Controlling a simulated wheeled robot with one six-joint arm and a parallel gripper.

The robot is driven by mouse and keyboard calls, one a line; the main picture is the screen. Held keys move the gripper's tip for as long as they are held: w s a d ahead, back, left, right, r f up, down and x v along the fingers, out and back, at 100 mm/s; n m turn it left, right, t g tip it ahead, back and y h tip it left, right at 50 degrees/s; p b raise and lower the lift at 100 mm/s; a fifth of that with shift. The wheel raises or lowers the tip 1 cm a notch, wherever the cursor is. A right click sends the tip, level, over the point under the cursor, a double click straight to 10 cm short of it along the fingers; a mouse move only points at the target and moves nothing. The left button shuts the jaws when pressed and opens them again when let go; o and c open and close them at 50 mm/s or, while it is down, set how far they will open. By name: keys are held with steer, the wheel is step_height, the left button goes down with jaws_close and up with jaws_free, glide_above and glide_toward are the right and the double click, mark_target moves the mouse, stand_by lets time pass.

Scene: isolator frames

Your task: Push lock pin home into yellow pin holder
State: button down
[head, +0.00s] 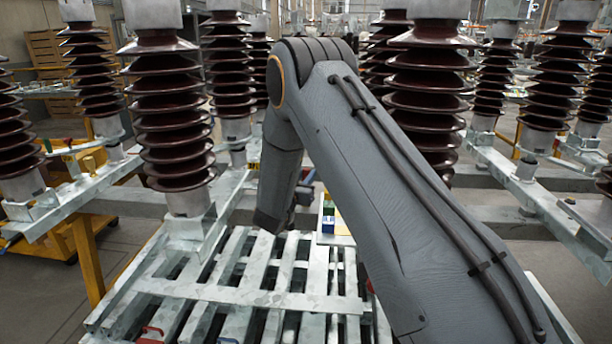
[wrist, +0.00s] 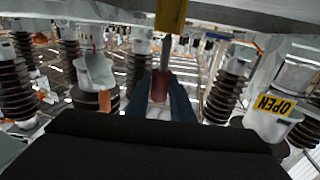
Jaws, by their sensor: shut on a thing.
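In the wrist view, my gripper (wrist: 160,98) is shut on the lock pin by its reddish-brown grip (wrist: 160,86). The pin's bare grey shaft (wrist: 166,52) points up from between the fingers. A length of shaft shows between holder and grip. In the head view, my arm hides the pin and holder.
A grey beam (wrist: 105,10) crosses the top of the wrist view. Ribbed brown insulators (head: 168,115) stand around my arm in the head view. A slatted metal frame (head: 230,293) lies below.

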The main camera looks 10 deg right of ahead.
steer(key=shift+f+b, duration=1.1)
steer(key=shift+f, duration=1.1)
steer(key=c, duration=1.5)
jaws_free()
steer(key=shift+o, duration=0.2)
steer(key=shift+s, duration=0.1)
steer(key=v, duration=0.7)
steer(key=shift+s+a, duration=0.25)
